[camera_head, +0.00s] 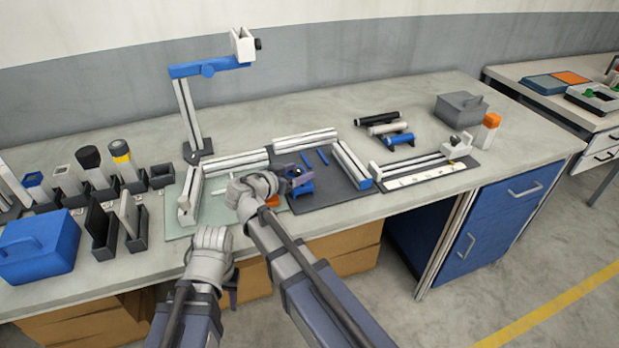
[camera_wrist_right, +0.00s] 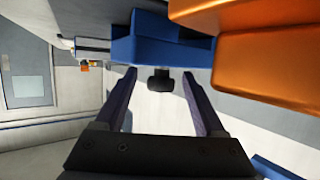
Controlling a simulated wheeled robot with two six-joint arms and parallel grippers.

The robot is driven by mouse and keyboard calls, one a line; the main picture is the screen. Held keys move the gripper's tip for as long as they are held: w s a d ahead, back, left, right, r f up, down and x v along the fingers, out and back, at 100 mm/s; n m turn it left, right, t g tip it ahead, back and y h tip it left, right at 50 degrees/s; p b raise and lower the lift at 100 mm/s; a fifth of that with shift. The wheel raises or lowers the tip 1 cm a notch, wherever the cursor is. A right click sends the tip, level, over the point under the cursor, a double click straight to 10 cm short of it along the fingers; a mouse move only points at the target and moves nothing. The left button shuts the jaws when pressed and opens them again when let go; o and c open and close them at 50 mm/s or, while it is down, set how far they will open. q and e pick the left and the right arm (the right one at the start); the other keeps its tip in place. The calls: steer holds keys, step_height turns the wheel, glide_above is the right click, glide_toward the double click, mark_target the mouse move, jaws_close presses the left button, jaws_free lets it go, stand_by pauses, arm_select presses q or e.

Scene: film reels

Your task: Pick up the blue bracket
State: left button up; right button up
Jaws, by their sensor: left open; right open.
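A small blue piece, apparently the blue bracket (camera_head: 304,188), is at my right gripper (camera_head: 296,176) over the dark mat, partly hidden by the hand. In the right wrist view a blue block (camera_wrist_right: 165,48) lies just beyond the fingertips, with a black knob (camera_wrist_right: 160,80) below it. My right gripper (camera_wrist_right: 160,85) is open, its two fingers apart with nothing clearly held between them. An orange block (camera_wrist_right: 262,62) is right beside the blue one. My left gripper (camera_head: 233,290) is open and empty in front of the table edge.
White rails (camera_head: 305,140) border the dark mat (camera_head: 330,200). A stand with a blue arm (camera_head: 205,68) rises behind. A blue box (camera_head: 40,248) and several holders are at left. Bare tabletop lies behind the rails.

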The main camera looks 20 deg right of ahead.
steer(key=shift+w+d+f, duration=0.25)
steer(key=shift+s+a+r, duration=0.1)
steer(key=shift+a+r, duration=0.05)
steer(key=shift+c, duration=0.4)
steer(key=c, duration=0.3)
jaws_close()
